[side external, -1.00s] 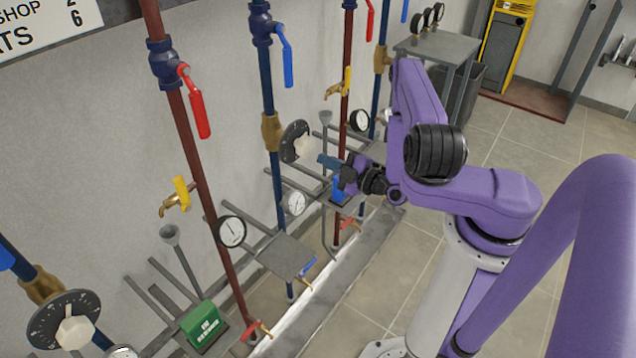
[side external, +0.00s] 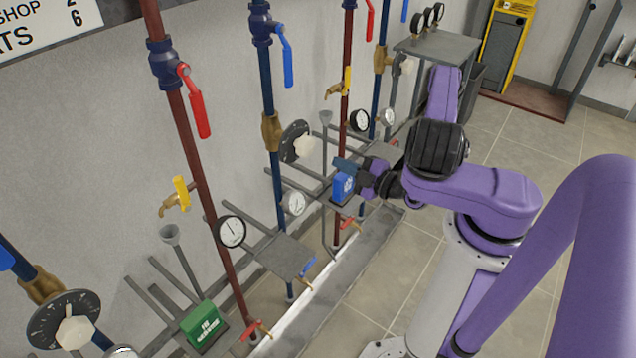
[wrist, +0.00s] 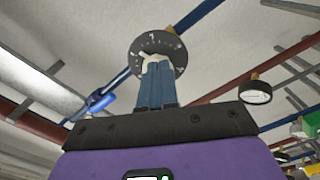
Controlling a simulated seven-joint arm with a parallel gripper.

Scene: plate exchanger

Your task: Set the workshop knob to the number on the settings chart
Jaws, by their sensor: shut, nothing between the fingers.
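The settings chart (side external: 50,25) is cut off at the top left; "SHOP" with a 2 and "TS" with a 6 can be read. A black dial with a white knob (side external: 304,146) is on the middle blue pipe by the wall. My gripper (side external: 340,162) is shut and empty, to the right of this knob and apart from it in the side view. In the wrist view the blue fingers (wrist: 156,82) point at the dial (wrist: 165,47) and partly cover its knob. A similar dial and knob (side external: 76,330) is at the lower left. Which is the workshop knob cannot be told.
A blue box (side external: 343,187) stands on a shelf just below my gripper. A green box (side external: 202,325) is at lower left. Gauges (side external: 231,231), pipes and lever valves (side external: 200,103) line the wall.

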